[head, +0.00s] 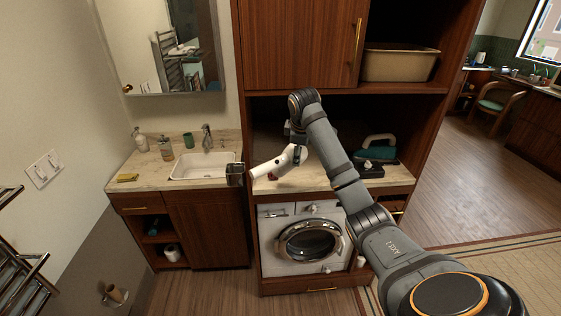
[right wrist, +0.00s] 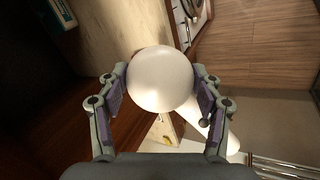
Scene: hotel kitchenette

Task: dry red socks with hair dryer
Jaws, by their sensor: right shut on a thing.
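A white hair dryer (head: 268,168) is held above the counter to the right of the sink. My right gripper (head: 298,148) is shut on it, and its barrel slants down to the left. In the right wrist view the dryer's round white body (right wrist: 160,80) sits between the two fingers of the gripper (right wrist: 160,92). A small dark red patch (head: 272,177) shows just under the dryer; most of it is hidden, and I cannot tell whether it is the red socks. My left gripper is in neither view.
A white sink (head: 205,165) with bottles and a green cup (head: 188,140) is at left. A washing machine (head: 308,240) stands under the counter. A teal iron-like item (head: 376,150) sits at the counter's right. A beige bin (head: 400,64) is on the shelf above.

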